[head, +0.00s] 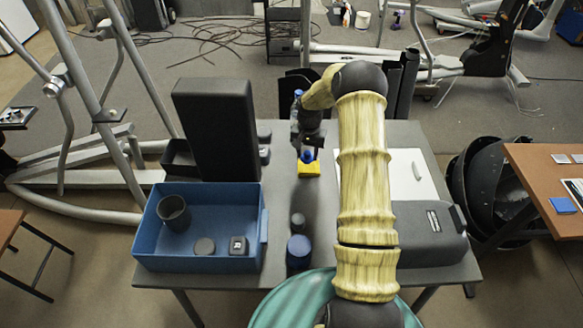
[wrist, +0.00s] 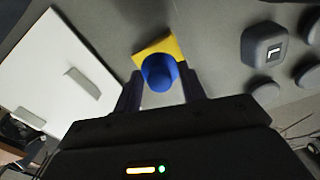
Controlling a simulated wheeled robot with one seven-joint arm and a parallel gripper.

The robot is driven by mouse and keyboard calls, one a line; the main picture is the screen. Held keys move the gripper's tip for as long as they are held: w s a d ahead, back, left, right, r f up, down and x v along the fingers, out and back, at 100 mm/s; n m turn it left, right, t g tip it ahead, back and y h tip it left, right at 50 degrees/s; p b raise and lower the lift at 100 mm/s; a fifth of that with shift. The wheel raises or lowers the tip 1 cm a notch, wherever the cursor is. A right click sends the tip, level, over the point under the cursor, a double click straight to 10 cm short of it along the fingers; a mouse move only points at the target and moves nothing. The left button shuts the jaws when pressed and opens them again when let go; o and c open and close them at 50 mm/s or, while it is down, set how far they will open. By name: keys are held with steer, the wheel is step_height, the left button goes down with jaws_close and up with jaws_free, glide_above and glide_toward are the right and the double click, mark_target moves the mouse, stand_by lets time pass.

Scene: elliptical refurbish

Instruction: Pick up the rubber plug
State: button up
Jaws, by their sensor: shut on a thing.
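A blue rounded piece, which looks like the rubber plug (wrist: 158,72), sits between my fingertips in the wrist view. It also shows as a small blue spot in the head view (head: 307,155). My gripper (head: 307,148) points down over the far middle of the grey table and is shut on this blue piece; the fingers show on both sides of it in the wrist view (wrist: 161,82). A yellow block (head: 309,169) lies right beneath or behind the blue piece. I cannot tell whether the two touch.
A blue bin (head: 148,233) with a dark cup (head: 174,214) stands at left, before a tall black box (head: 217,130). A blue-topped cylinder (head: 299,251) and a small dark one (head: 298,222) stand mid-table. A white board (head: 402,178) and a grey case (head: 430,235) lie at right.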

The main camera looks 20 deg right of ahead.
steer(key=shift+w+d+b, duration=0.1)
steer(key=shift+w+d, duration=0.3)
steer(key=shift+d, duration=0.4)
steer(key=shift+w+d+b, duration=0.15)
steer(key=shift+w+d, duration=0.25)
steer(key=shift+d, duration=0.35)
steer(key=shift+w+d+b, duration=0.1)
steer(key=shift+w+d, duration=0.3)
steer(key=shift+d, duration=0.4)
steer(key=shift+r, duration=0.1)
